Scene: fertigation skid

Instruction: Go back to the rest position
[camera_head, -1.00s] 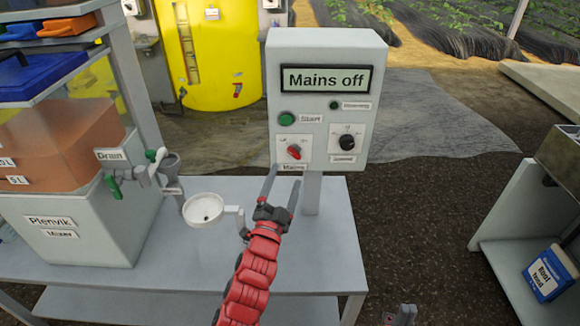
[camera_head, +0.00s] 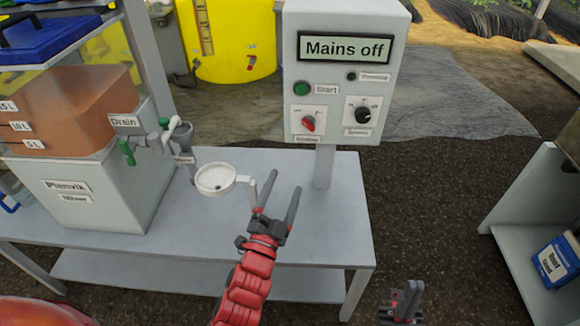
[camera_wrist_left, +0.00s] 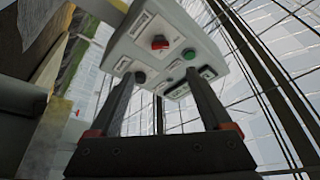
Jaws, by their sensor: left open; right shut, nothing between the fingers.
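My left gripper (camera_head: 278,206) is open and empty in the head view, over the bench and below the control box (camera_head: 340,75). Its two fingers also show in the left wrist view (camera_wrist_left: 163,100), with the control box (camera_wrist_left: 165,45) beyond them. The gripper is apart from the box. The box's display reads "Mains off". Its red mains knob (camera_head: 308,123) is on the lower left of the panel. My right gripper (camera_head: 409,290) is at the bottom edge of the head view, its fingers together and empty, over the dark floor.
The grey bench (camera_head: 200,245) carries the mixer tank (camera_head: 95,200) with its drain valve. A white round cup (camera_head: 215,179) on a bracket is close to the left gripper. A white cabinet (camera_head: 530,195) with a blue-and-white box (camera_head: 555,260) stands at right. Dark floor lies between.

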